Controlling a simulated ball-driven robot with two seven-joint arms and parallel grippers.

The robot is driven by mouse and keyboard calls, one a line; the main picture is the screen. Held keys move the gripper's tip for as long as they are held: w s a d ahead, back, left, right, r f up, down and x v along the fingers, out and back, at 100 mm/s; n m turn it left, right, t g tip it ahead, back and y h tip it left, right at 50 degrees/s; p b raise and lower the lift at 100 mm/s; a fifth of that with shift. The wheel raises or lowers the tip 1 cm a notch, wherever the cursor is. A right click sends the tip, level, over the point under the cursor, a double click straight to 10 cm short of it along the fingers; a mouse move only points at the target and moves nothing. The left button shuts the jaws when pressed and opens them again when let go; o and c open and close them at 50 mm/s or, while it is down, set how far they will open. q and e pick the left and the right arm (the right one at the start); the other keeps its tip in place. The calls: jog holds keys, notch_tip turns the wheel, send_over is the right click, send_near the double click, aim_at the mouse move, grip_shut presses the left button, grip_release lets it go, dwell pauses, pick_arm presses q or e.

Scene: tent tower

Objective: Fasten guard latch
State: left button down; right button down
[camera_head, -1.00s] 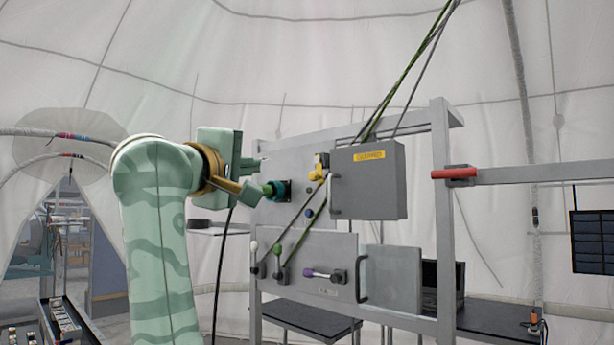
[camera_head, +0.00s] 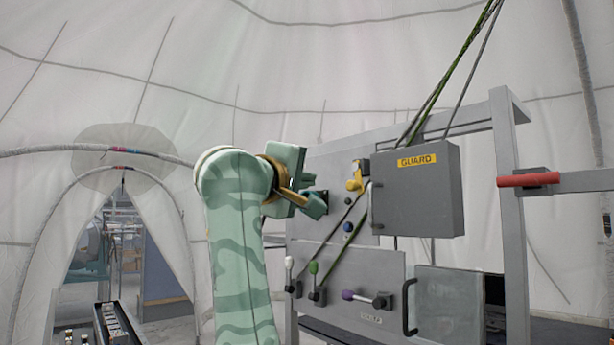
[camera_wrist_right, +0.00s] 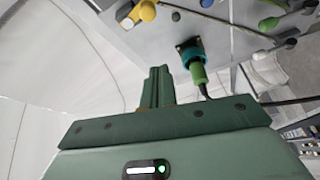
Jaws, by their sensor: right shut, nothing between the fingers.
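The guard (camera_head: 412,195) is a grey box with a yellow "GUARD" label, mounted on the panel right of my right gripper. A yellow latch-like piece (camera_head: 356,178) sits at its left edge. In the right wrist view a yellow part (camera_wrist_right: 146,11) shows at the top, beyond the fingers. My left gripper is not seen.
A red-gripped bar (camera_head: 528,180) sticks out at right. Tent fabric surrounds everything.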

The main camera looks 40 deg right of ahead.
jog(key=d+p, duration=0.3)
jog(key=d, duration=0.3)
jog(key=shift+s+d+f, duration=0.15)
jog(key=shift+s+d, duration=0.05)
jog(key=shift+s, duration=0.25)
jog(key=shift+d, duration=0.1)
jog(key=shift+d, duration=0.1)
